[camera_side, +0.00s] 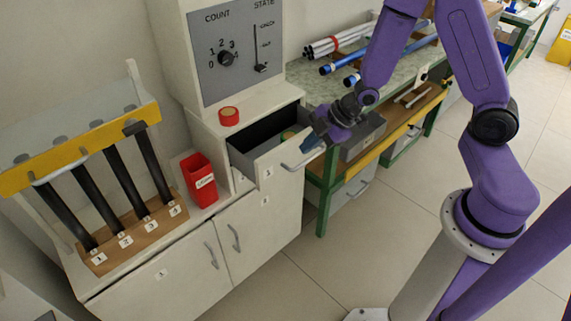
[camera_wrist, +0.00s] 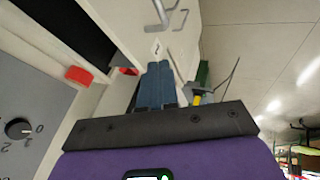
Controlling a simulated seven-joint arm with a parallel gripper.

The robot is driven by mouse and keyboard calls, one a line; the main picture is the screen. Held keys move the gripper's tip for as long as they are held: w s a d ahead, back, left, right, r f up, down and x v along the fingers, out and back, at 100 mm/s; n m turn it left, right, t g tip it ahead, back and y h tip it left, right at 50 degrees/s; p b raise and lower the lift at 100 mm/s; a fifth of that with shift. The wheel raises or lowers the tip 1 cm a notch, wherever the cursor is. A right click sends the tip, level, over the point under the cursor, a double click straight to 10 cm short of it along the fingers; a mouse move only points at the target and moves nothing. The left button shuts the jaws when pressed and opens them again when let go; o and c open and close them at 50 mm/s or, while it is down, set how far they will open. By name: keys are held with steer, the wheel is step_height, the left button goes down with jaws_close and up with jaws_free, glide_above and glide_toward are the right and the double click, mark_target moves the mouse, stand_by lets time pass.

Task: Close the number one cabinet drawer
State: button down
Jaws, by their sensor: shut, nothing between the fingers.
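The number one cabinet drawer (camera_side: 262,168) is pulled out from the white cabinet, with its dark inside showing. Its front bears a "1" label and a grey bar handle (camera_side: 303,160). In the wrist view the drawer front (camera_wrist: 140,35) with its "1" and the handle (camera_wrist: 160,15) lie just beyond my fingertips. My gripper (camera_side: 311,143) is at the right end of the drawer, close to the front and handle; I cannot tell whether it touches. In the wrist view my blue fingers (camera_wrist: 160,66) are together and empty.
A red bin (camera_side: 199,180) and a rack of black rods (camera_side: 124,183) stand to the left. A green-framed workbench (camera_side: 328,182) stands close on the right. The floor in front is clear.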

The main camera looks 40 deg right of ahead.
steer(key=shift+w+d+x, duration=0.1)
steer(key=shift+d+x, duration=0.05)
steer(key=shift+x, duration=2.5)
steer(key=shift+w+d+x, duration=0.1)
steer(key=shift+x, duration=2.55)
steer(key=w, duration=1.2)
steer(key=shift+w+a, duration=0.1)
steer(key=shift+w, duration=0.9)
steer(key=shift+d+r, duration=0.1)
steer(key=shift+d, duration=0.1)
